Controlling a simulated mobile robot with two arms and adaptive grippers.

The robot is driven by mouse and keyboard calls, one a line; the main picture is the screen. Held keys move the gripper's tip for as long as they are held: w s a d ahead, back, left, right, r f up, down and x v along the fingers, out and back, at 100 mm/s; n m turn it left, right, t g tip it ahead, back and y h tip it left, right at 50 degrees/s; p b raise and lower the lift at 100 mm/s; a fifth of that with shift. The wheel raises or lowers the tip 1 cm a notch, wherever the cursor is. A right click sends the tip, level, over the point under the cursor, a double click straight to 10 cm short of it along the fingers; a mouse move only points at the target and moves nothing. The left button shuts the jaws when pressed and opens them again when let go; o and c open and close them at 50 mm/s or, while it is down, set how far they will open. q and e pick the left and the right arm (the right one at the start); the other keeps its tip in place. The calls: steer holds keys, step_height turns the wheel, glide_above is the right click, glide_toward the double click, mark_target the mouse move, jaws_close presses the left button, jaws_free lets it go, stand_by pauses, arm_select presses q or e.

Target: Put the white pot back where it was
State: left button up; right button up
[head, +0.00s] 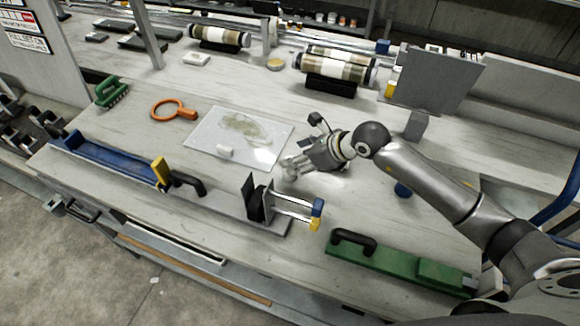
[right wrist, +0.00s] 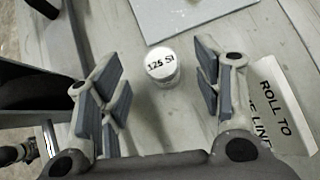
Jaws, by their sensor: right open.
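The white pot (right wrist: 161,68) stands on the bench in the right wrist view, with dark lettering reading "125" and more on its top. My right gripper (right wrist: 158,88) is open, with one finger to each side of the pot and a visible gap on both sides. In the head view my right gripper (head: 288,170) is low over the bench, just right of the pale sheet (head: 262,152); I cannot clearly separate the pot from the fingers there. My left gripper is not in view.
A card reading "ROLL TO" (right wrist: 283,105) lies beside the right finger. A clamp rail (head: 258,200) is in front, with a green tool (head: 395,262) at front right. Core tubes (head: 335,68) stand behind.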

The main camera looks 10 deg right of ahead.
steer(key=p+x, duration=0.1)
steer(key=x, duration=0.2)
steer(key=shift+f+p, duration=0.35)
steer(key=shift+f, duration=0.1)
steer(key=shift+w+a+f, duration=0.3)
steer(key=shift+w+f, duration=0.05)
steer(key=shift+f, duration=0.1)
steer(key=c, duration=1.3)
steer(key=shift+o, duration=0.2)
steer(key=shift+r, duration=0.2)
